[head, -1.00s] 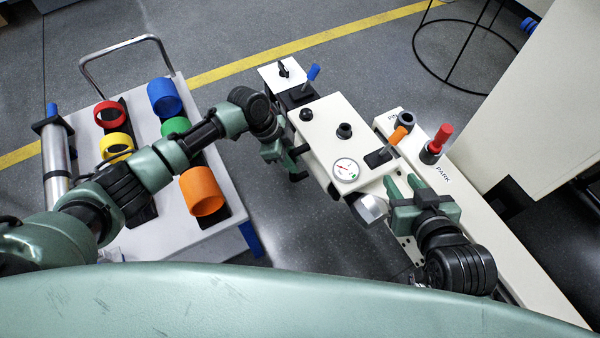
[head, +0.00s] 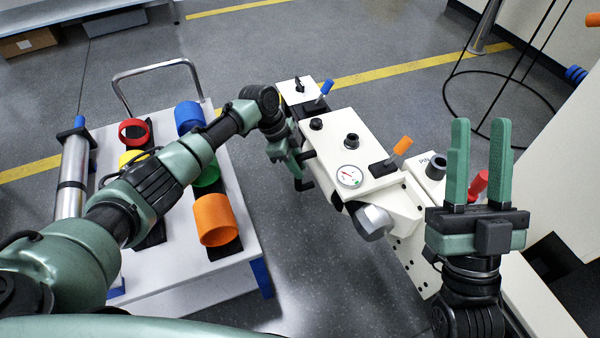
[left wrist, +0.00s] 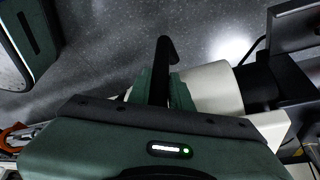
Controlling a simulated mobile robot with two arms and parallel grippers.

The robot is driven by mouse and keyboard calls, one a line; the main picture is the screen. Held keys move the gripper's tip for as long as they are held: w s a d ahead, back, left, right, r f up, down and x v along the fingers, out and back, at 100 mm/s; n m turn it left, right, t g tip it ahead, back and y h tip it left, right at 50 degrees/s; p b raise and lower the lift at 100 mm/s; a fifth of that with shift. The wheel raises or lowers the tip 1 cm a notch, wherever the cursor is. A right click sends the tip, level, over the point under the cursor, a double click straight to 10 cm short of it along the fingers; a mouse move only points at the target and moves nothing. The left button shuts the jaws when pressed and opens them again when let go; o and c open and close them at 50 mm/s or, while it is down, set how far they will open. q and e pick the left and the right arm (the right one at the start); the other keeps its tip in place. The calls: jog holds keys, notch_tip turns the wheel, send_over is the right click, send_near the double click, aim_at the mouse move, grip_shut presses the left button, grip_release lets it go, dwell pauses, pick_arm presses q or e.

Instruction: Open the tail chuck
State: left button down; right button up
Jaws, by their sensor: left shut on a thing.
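The cream machine (head: 335,140) has a pressure gauge (head: 349,176), a blue lever (head: 326,88) at its far end and an orange lever (head: 400,147) at its near end. A grey cylinder (head: 372,221) sticks out at the near end; I cannot tell which part is the tail chuck. My left gripper (head: 294,158) is at the machine's left side. The left wrist view shows its fingers shut on a black hooked handle (left wrist: 165,62). My right gripper (head: 480,165) is open and empty, fingers up, right of the orange lever.
A white cart (head: 180,270) on the left carries coloured rings, among them an orange ring (head: 214,220), and a silver cylinder (head: 73,170). A red-topped peg (head: 479,185) is partly hidden behind my right gripper. A black wire stand (head: 500,90) is at the back right.

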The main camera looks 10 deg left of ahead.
pick_arm(q)
jog(key=shift+w+r, duration=0.1)
jog(key=shift+w, duration=0.1)
pick_arm(e)
jog(key=shift+s+r, duration=0.2)
jog(key=shift+s, duration=0.1)
pick_arm(q)
jog(key=c, duration=1.3)
grip_release()
pick_arm(e)
jog(key=shift+d, duration=0.1)
pick_arm(q)
jog(key=p+v, duration=0.2)
jog(key=v, duration=0.5)
jog(key=shift+r+p, duration=0.35)
jog(key=shift+p, duration=0.05)
pick_arm(e)
jog(key=w+f+g+h, duration=0.2)
jog(key=w+f+g, duration=0.4)
jog(key=f, duration=0.5)
jog(key=shift+g+h, duration=0.3)
jog(key=shift+g, duration=0.2)
